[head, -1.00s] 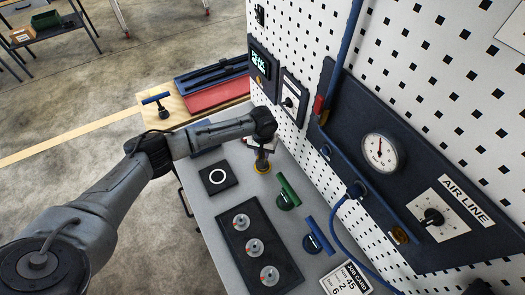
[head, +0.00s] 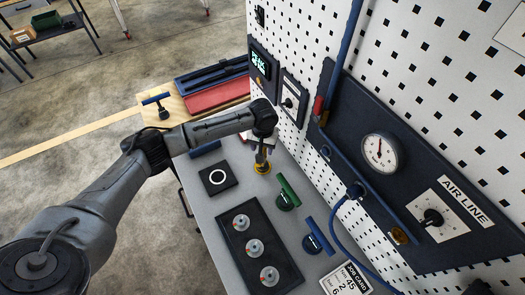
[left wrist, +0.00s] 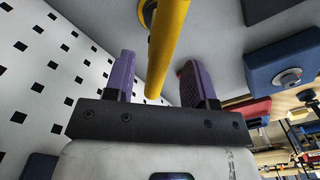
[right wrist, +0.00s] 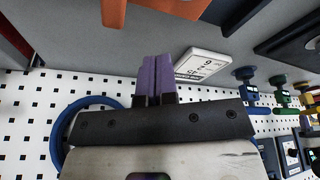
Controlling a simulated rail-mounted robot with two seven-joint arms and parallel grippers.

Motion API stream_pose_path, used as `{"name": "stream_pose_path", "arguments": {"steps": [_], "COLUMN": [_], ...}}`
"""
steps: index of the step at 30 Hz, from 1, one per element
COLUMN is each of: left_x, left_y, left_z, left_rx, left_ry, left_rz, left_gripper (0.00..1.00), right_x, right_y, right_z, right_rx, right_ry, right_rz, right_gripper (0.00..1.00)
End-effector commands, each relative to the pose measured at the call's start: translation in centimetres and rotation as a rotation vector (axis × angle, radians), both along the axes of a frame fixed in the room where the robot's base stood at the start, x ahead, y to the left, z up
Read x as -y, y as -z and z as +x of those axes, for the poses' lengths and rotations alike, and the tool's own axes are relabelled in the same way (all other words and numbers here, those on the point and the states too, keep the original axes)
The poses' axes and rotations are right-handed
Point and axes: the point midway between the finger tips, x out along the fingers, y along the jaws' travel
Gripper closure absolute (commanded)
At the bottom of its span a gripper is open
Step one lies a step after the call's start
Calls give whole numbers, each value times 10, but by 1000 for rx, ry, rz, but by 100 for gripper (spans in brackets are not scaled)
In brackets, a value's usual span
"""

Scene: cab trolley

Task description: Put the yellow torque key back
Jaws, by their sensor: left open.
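The yellow torque key (head: 262,168) stands on the grey trolley top beside the pegboard, partly hidden by my left gripper (head: 262,143) above it. In the left wrist view, the key's yellow bar (left wrist: 168,42) runs between the two purple fingers of my left gripper (left wrist: 157,70). Those fingers are apart, with gaps visible beside the bar. A green key (head: 287,192) and a blue key (head: 318,236) stand nearer in the same row. My right gripper (right wrist: 154,72) has its purple fingers together, with nothing visible between them; it is outside the head view.
A dark tray with several round metal pieces (head: 236,264) and a black pad with a white ring (head: 218,178) lie left of the keys. The job card (head: 346,279) lies at the near end. The pegboard (head: 450,70) with gauge panel and blue hose bounds the right side.

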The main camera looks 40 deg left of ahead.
Motion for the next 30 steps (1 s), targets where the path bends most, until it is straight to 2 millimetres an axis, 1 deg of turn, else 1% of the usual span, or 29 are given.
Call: {"name": "stream_pose_path", "arguments": {"steps": [1, 6, 12, 15, 19, 30], "left_x": [0, 0, 1, 1, 1, 1], "left_y": [-12, -43, -71, -80, -86, -88], "left_z": [1, 1, 1, 1, 1, 1], "left_rx": [4, 4, 3, 1, 1, 0], "left_ry": [0, 0, -1, -1, -1, -1], "left_rz": [-1, -1, -1, 0, -2, -1], "left_gripper": [50, 50, 50, 50, 50, 50], "right_x": [0, 0, 0, 1, 2, 3], "right_y": [-1, -1, -2, -2, -2, -2], "right_z": [0, 0, 0, 0, 0, 0], "right_rx": [0, 0, 0, 0, 0, 0], "right_ry": [1, 1, 0, -2, -4, -5], "right_rz": [0, 0, 0, -2, -5, -9], "right_gripper": [100, 100, 100, 100, 100, 100]}}
